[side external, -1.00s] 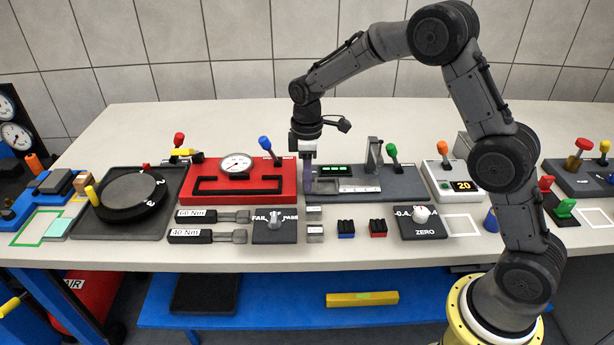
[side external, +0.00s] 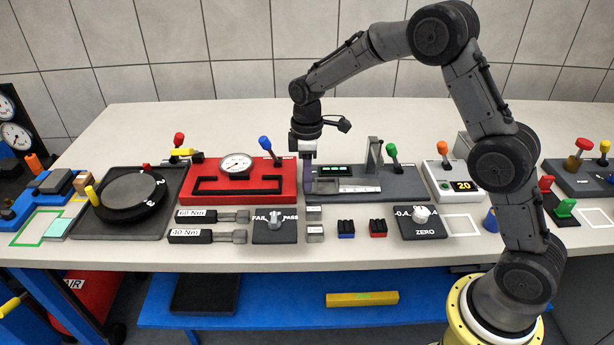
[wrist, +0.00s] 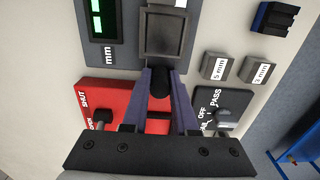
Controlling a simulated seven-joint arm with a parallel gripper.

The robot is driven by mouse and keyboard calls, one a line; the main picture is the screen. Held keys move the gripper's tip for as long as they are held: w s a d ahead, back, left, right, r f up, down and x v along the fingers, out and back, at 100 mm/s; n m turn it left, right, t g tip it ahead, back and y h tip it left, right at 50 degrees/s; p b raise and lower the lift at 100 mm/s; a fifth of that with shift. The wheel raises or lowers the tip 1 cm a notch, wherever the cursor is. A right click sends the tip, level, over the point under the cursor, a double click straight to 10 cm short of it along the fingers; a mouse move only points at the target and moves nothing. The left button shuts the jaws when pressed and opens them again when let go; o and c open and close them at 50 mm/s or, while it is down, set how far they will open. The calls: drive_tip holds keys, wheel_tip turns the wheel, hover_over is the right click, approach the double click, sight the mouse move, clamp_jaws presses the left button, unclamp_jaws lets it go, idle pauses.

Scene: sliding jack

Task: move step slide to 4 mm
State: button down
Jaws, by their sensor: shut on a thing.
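The step slide is a grey block (wrist: 163,35) with a dark knob (wrist: 160,82) at its near end, seen in the wrist view. It sits on a dark grey base plate (side external: 405,185), with a pale scale strip (side external: 358,189) to its right in the side view. My gripper (side external: 308,188) is low at the left end of this plate. In the wrist view its purple fingers (wrist: 160,73) are closed on the knob from both sides. A green-lit display (wrist: 103,18) marked mm is cut off at the top, and I cannot read its value.
A red box with a gauge (side external: 237,163) and a blue-topped lever (side external: 265,143) stands close to the left. A FAIL/PASS switch (side external: 274,225), small labelled blocks (wrist: 218,67) and a ZERO knob (side external: 421,214) lie in front. A grey upright (side external: 374,155) stands on the plate.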

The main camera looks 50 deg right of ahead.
drive_tip(key=shift+s+d+r, duration=0.1)
drive_tip(key=shift+s+d, duration=0.8)
drive_tip(key=c, duration=0.7)
unclamp_jaws()
wheel_tip(320, 180, up, 14)
drive_tip(key=shift+f, duration=0.1)
drive_tip(key=shift+r, duration=4)
